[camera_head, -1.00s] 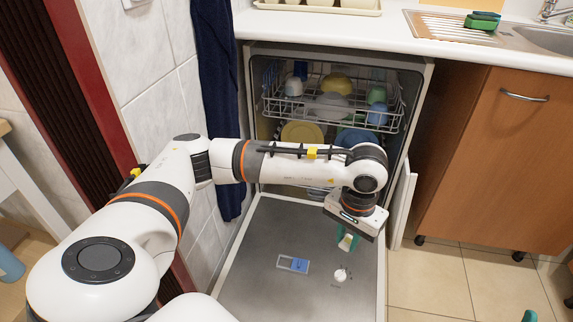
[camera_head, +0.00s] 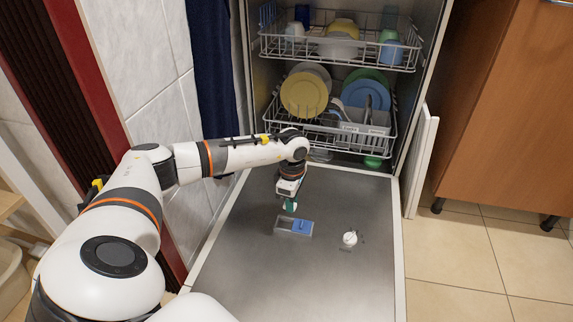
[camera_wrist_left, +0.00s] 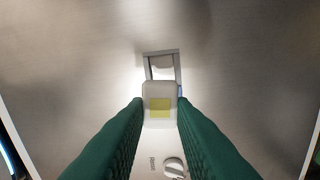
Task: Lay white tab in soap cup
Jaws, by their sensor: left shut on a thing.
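The white tab (camera_wrist_left: 160,88) has a yellow patch and sits between the green fingers of my left gripper (camera_wrist_left: 160,105). In the head view my left gripper (camera_head: 290,205) is shut on the tab and points down, just above and behind the soap cup (camera_head: 283,225). The cup is a grey-framed recess in the dishwasher door, with a blue part at its right. In the left wrist view the cup (camera_wrist_left: 162,54) lies beyond the tab, which hides its near part. My right gripper is not in view.
The open dishwasher door (camera_head: 300,285) lies flat and mostly bare. A white round knob (camera_head: 349,238) is right of the cup. Behind are a lower rack (camera_head: 330,143) with plates and an upper rack (camera_head: 340,60) with cups and bowls. A tiled wall is at left.

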